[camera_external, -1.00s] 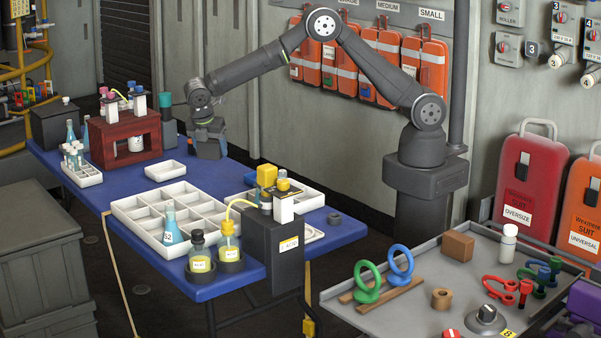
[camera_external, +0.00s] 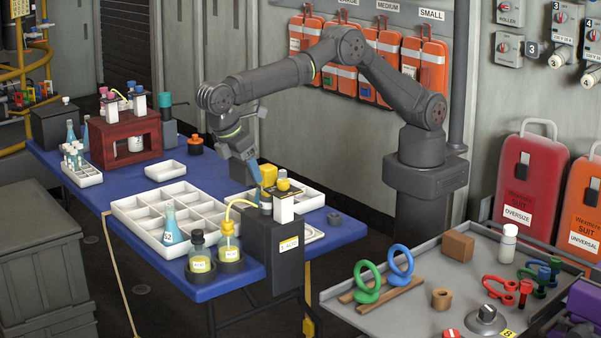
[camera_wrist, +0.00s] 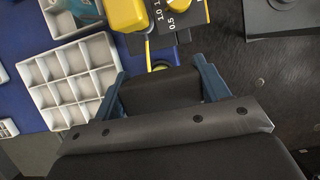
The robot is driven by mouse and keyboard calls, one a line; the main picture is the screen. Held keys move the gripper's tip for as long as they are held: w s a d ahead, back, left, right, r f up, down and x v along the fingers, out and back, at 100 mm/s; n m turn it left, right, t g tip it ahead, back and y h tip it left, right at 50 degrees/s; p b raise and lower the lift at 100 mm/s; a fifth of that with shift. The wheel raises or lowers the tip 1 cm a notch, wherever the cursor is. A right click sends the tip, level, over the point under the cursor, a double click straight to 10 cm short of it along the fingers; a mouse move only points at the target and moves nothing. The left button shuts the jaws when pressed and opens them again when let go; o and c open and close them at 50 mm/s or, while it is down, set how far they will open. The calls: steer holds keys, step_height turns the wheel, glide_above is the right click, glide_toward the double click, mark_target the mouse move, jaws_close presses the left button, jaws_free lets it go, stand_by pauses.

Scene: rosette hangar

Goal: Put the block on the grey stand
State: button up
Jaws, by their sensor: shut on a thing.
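My gripper (camera_external: 248,165) is over the blue table, behind the yellow-topped device, with its fingers pointing down. In the wrist view, the two blue fingers of my gripper (camera_wrist: 158,70) are shut on a dark block (camera_wrist: 160,92) between them. The block's lower part is hidden, and I cannot tell its clearance above the table. A small dark grey piece (camera_external: 335,219) sits on the table's right end, apart from the gripper. I cannot tell for certain whether this is the grey stand.
A white compartment tray (camera_external: 150,222) lies in front of my gripper, with a blue flask in it. The yellow-topped device (camera_external: 268,174) and a black box (camera_external: 258,240) stand close to its right. An orange-and-black piece (camera_external: 195,145) is at the table's back edge.

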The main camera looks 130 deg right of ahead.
steer(key=shift+d, duration=0.1)
steer(key=s+d+f+n+t+h, duration=0.1)
steer(key=s+d+f+n, duration=0.2)
steer(key=d, duration=0.9)
steer(key=d+f+n+h, duration=0.2)
steer(key=d+f+n, duration=0.15)
steer(key=d, duration=0.75)
steer(key=s+d+f+n+t+h, duration=0.15)
steer(key=d+n, duration=0.35)
steer(key=d, duration=0.7)
steer(key=s+d+f+n+t, duration=0.2)
steer(key=s+d+n, duration=0.3)
steer(key=s+d, duration=0.65)
steer(key=s+d+f+n+t, duration=0.25)
steer(key=s+d+n, duration=0.5)
steer(key=d, duration=0.65)
steer(key=shift+m+g, duration=0.3)
steer(key=shift+m, duration=0.4)
steer(key=w+f, duration=0.2)
steer(key=w, duration=0.1)
steer(key=w+a+f, duration=0.1)
steer(key=w+f, duration=0.1)
steer(key=w, duration=0.1)
steer(key=w+a+f, duration=0.1)
steer(key=w+f, duration=0.2)
steer(key=shift+w+f, duration=0.1)
steer(key=shift+f, duration=1.95)
steer(key=shift+f, duration=0.1)
